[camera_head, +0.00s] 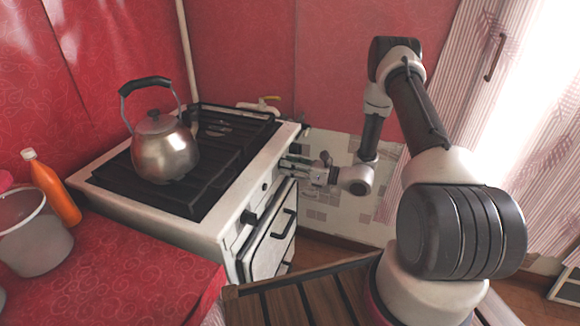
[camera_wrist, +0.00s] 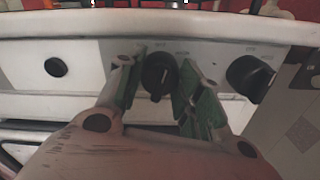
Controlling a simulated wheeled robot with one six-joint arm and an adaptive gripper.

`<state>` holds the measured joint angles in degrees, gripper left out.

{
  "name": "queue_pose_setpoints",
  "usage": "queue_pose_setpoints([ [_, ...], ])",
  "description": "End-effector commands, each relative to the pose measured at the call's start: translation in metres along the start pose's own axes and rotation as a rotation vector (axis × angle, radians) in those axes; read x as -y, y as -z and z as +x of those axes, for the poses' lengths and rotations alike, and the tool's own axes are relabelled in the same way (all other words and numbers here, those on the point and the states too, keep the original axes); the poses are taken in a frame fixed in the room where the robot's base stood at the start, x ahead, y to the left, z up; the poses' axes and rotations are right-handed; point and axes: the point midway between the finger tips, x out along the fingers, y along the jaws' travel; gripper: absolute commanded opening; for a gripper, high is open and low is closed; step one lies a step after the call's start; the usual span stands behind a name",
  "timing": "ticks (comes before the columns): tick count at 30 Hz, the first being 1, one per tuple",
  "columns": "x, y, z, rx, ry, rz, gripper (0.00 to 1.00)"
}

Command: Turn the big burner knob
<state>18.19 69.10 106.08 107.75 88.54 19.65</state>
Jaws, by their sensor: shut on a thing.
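In the wrist view, a black knob (camera_wrist: 158,76) on the white stove's front panel sits between the two green-padded fingers of my gripper (camera_wrist: 163,88), which is shut on it. Another black knob (camera_wrist: 250,78), looking larger in this view, is to the right, clear of the fingers. In the head view my gripper (camera_head: 294,160) reaches the far end of the stove front (camera_head: 236,225), and the held knob is hidden there. The markings are too small to read.
A steel kettle (camera_head: 165,150) stands on the black grates. A small round black spot (camera_wrist: 56,67) is left of the held knob. The oven door handle (camera_head: 283,223) sticks out below the panel. A bucket (camera_head: 35,240) and orange bottle (camera_head: 52,190) stand on the red counter (camera_head: 130,280).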

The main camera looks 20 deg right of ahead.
Motion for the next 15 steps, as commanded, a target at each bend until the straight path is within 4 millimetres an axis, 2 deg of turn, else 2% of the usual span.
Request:
queue_pose_setpoints([
  [6,0.0002,0.0001,-0.0003,0.000,0.001,0.001,0.12],
  [7,0.0002,0.0001,-0.0003,0.000,0.001,0.000,0.38],
  [10,0.0002,0.0001,-0.0003,0.000,0.001,0.000,0.56],
  [11,0.0002,0.0001,-0.0002,0.000,0.001,0.000,0.59],
  [15,0.0001,0.0001,-0.0002,0.000,0.000,-0.001,0.59],
])
